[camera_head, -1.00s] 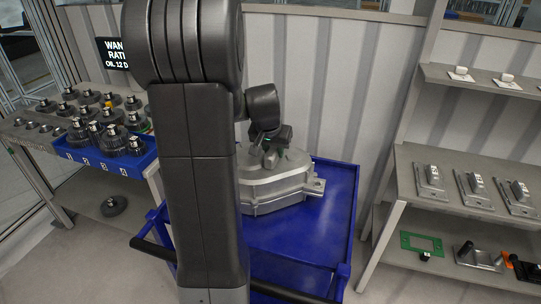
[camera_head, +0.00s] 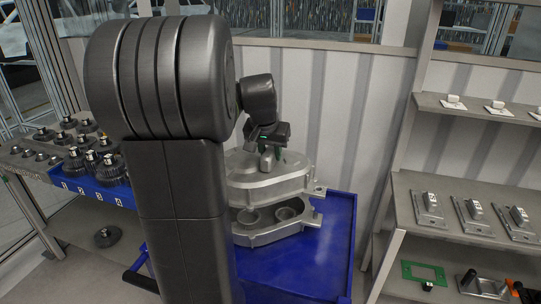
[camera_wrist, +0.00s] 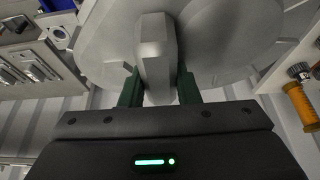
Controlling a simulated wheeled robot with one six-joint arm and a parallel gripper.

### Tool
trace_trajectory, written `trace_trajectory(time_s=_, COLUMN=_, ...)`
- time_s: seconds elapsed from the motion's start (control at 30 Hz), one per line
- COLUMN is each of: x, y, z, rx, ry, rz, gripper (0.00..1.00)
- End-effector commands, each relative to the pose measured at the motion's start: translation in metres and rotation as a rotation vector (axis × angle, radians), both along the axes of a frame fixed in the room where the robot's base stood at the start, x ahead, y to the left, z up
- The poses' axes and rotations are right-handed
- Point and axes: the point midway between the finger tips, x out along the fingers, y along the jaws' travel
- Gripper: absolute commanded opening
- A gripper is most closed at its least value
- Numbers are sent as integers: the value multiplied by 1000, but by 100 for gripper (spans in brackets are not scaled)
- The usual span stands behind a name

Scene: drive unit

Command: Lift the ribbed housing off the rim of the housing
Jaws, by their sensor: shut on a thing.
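The grey ribbed housing (camera_head: 268,181) hangs a little above the lower housing (camera_head: 272,231) in the head view, with a clear gap between them. Round bores show inside the lower housing, which sits on the blue cart. My gripper (camera_head: 270,158) is shut on the raised grip on top of the ribbed housing. In the wrist view my gripper's green fingers (camera_wrist: 160,88) stand on both sides of the ribbed housing's pale grip (camera_wrist: 153,48). My arm hides the left side of both parts in the head view.
The blue cart top (camera_head: 325,235) is clear right of the lower housing. A shelf rack (camera_head: 455,200) with several metal parts stands at the right. A blue tray (camera_head: 105,195) with several dark gears is at the left. A ribbed wall is behind.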

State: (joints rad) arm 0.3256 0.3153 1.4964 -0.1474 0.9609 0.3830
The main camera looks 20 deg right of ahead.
Motion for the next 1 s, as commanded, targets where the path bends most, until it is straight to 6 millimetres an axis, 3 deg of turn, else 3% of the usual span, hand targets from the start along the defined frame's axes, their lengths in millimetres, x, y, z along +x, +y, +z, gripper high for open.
trace_trajectory(time_s=1.0, x=2, y=-1, z=31, rx=-6, ry=-11, rz=1, gripper=0)
